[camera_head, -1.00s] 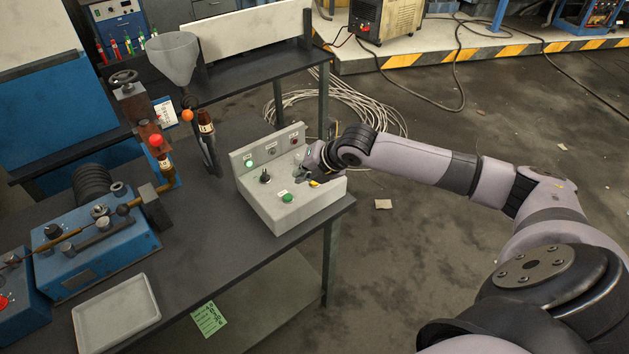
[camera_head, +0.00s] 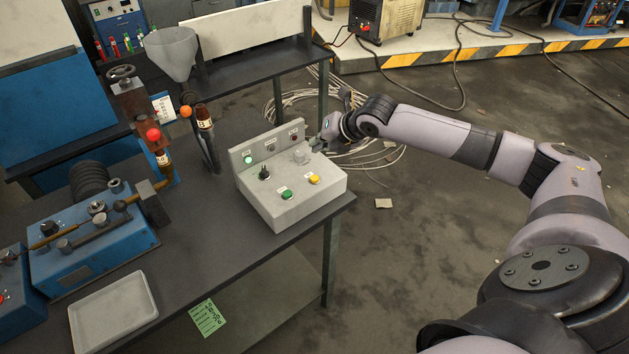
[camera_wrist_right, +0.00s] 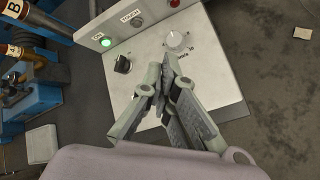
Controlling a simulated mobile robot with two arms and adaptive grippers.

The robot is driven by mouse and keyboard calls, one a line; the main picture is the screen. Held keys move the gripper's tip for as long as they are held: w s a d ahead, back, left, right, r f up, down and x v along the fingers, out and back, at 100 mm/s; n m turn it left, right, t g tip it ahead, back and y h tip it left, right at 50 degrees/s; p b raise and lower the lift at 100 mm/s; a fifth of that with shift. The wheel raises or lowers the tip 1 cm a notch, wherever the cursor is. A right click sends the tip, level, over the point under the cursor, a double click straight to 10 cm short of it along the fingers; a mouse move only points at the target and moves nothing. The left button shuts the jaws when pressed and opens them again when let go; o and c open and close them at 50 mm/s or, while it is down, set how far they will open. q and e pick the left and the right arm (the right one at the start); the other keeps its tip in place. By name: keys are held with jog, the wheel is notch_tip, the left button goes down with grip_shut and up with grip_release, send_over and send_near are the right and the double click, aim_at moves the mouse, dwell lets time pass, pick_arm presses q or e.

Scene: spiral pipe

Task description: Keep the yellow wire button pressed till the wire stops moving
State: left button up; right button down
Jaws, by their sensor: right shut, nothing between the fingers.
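The yellow button (camera_head: 313,179) is on the front right of the grey control box (camera_head: 270,205), fully visible and uncovered in the head view. My right gripper (camera_head: 316,144) is off the button, above the box's right rear edge near the white knob (camera_head: 300,156). In the right wrist view its closed, empty fingers (camera_wrist_right: 163,78) point over the panel, below the white knob (camera_wrist_right: 177,40). The yellow button does not show there. A thin brownish wire or rod (camera_head: 50,239) lies along the blue machine (camera_head: 95,255); its motion cannot be told. My left gripper is not in view.
The box also has a green button (camera_head: 286,194), a black knob (camera_head: 264,172) and a lit green lamp (camera_head: 248,159). A grey tray (camera_head: 113,312) lies at the table's front left. Floor right of the table is open.

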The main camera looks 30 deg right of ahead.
jog(key=b, duration=0.6)
send_over(317, 176)
notch_tip(317, 176, down, 5)
jog(key=shift+s+f, duration=0.1)
jog(key=shift+f, duration=1.15)
jog(key=shift+f, duration=0.45)
jog(key=shift+f, duration=0.45)
dwell(1.1)
jog(key=shift+r+p, duration=0.1)
jog(key=shift+p, duration=0.2)
dwell(2.8)
jog(key=shift+r+p, duration=0.75)
jog(key=shift+p, duration=0.35)
